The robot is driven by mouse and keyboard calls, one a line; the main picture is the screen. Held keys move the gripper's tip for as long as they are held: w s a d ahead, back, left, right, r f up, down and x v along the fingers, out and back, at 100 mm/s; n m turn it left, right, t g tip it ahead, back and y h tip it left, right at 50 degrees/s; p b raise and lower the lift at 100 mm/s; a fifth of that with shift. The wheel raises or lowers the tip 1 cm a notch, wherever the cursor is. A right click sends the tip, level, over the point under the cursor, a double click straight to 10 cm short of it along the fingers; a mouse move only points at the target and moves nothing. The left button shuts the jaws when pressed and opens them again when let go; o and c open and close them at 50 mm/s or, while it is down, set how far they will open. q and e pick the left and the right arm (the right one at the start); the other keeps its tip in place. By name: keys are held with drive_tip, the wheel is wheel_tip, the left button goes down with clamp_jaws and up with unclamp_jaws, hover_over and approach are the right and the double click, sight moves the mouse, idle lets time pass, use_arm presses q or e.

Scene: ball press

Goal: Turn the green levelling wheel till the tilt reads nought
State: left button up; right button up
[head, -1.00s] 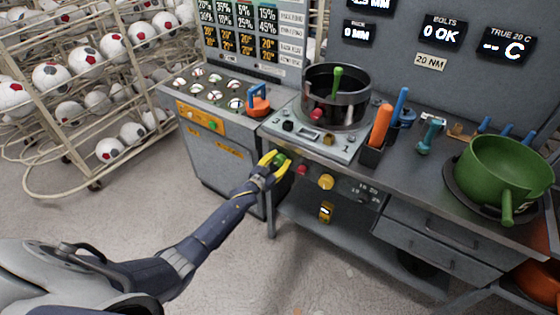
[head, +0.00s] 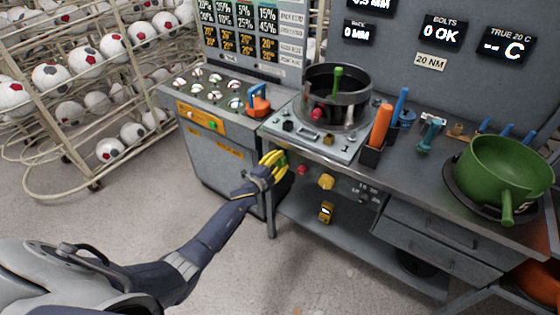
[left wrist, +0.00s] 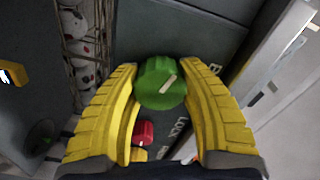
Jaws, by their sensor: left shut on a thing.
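The green levelling wheel (left wrist: 158,84) sits between the two yellow fingers of my left gripper (left wrist: 162,95) in the left wrist view. A pale mark on its face points up and to the right. In the head view my left gripper (head: 274,163) is at the front panel of the bench, below the press plate, and its fingers hide most of the wheel. It is shut on the wheel. A display at the top edge (head: 369,4) is cut off; its digits seem to end in .5 MM, and its label is out of view. My right gripper is not in view.
A red button (head: 302,170) and a yellow knob (head: 326,181) sit right of the wheel. A dark pot (head: 345,98) stands on the plate above. A green pan (head: 505,170) is at the right. Ball racks (head: 90,80) stand at the left. Floor in front is clear.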

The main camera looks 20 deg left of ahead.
use_arm(q)
drive_tip(key=shift+m, duration=1.9)
drive_tip(key=o, duration=1.3)
drive_tip(key=s, duration=0.4)
drive_tip(key=s+a, duration=0.1)
drive_tip(key=s, duration=0.2)
drive_tip(key=s+a, duration=0.1)
drive_tip(key=s, duration=0.3)
drive_tip(key=shift+s+a, duration=0.15)
drive_tip(key=shift+s, duration=0.2)
